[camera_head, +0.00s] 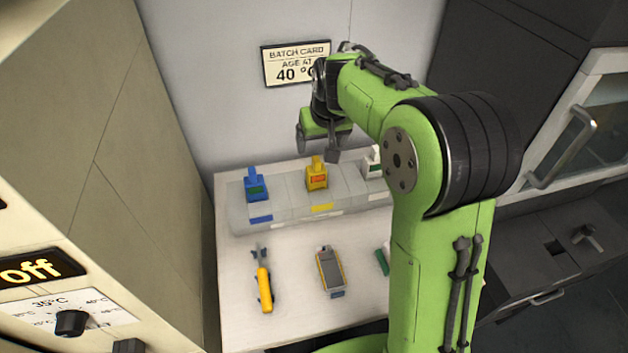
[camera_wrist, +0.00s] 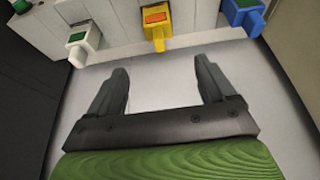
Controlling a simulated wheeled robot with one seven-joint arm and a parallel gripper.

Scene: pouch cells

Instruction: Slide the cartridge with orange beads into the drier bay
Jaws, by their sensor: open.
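A yellow cartridge (camera_head: 316,178) with an orange window stands in the middle of a grey rack (camera_head: 290,197) on the table; it also shows in the wrist view (camera_wrist: 158,30). A blue cartridge (camera_head: 256,187) with a green window stands to its left in the head view. A white cartridge (camera_head: 375,160) with a green window stands to its right, partly hidden by my arm. My gripper (camera_wrist: 163,72) is open and empty, and the yellow cartridge shows ahead, beyond the gap between its fingers. I cannot tell which part is the drier bay.
A yellow-handled tool (camera_head: 264,285), a yellow handheld meter (camera_head: 330,270) and a partly hidden green item (camera_head: 382,261) lie on the table's front (camera_head: 295,315). A beige cabinet (camera_head: 110,150) with a dial closes the left side. Dark cabinets with a handled door (camera_head: 565,150) stand right.

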